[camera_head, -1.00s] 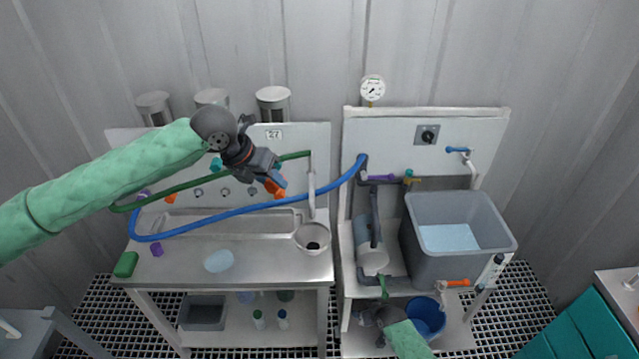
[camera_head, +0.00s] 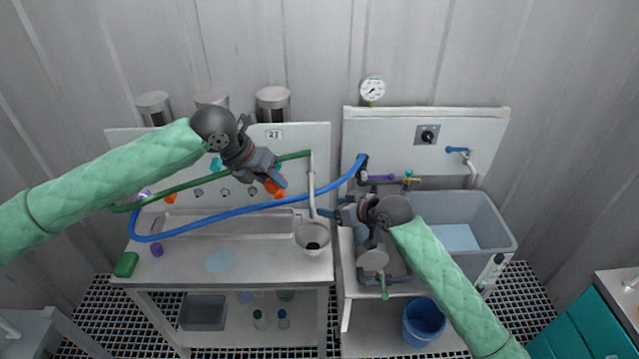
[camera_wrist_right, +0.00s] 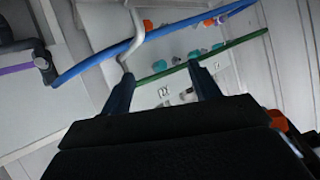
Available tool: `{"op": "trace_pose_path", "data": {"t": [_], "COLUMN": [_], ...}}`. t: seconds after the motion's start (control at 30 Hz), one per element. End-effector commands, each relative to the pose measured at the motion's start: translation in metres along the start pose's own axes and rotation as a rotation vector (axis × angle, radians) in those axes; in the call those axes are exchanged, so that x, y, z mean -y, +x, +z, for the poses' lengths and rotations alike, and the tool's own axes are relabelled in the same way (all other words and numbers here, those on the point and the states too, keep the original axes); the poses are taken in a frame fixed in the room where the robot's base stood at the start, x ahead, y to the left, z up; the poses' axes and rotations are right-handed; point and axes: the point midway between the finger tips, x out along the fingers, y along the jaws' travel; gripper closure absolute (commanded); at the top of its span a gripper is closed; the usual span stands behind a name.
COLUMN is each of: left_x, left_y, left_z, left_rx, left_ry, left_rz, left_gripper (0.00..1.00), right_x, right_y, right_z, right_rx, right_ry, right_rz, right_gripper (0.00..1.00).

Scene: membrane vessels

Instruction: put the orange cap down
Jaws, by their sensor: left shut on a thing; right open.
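The orange cap (camera_head: 271,187) is between the fingers of my left gripper (camera_head: 277,184), which is shut on it. The left gripper holds it in the air above the back of the metal sink bench (camera_head: 185,265), in front of the back panel.
A blue hose (camera_head: 235,212) and a green hose (camera_head: 190,192) cross the sink bench. The bench top between disc and cup is clear. A grey tub (camera_head: 490,228) stands right.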

Motion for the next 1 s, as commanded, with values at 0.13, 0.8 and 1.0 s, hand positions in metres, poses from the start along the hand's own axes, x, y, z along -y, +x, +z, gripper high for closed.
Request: {"op": "trace_pose_path", "data": {"t": [0.13, 0.8, 1.0], "left_x": [0.0, 0.0, 0.0], "left_y": [0.0, 0.0, 0.0], "left_z": [0.0, 0.0, 0.0], "left_rx": [0.0, 0.0, 0.0], "left_ry": [0.0, 0.0, 0.0], "left_rz": [0.0, 0.0, 0.0], "left_gripper": [0.98, 1.0, 1.0], "right_x": [0.04, 0.129, 0.136], "right_y": [-0.035, -0.1, -0.071], "right_z": [-0.051, -0.115, -0.116], "right_rx": [-0.035, -0.071, -0.071], "right_ry": [-0.074, -0.232, -0.23], "right_rz": [-0.073, -0.224, -0.225], "right_gripper": [0.38, 0.38, 0.38]}}
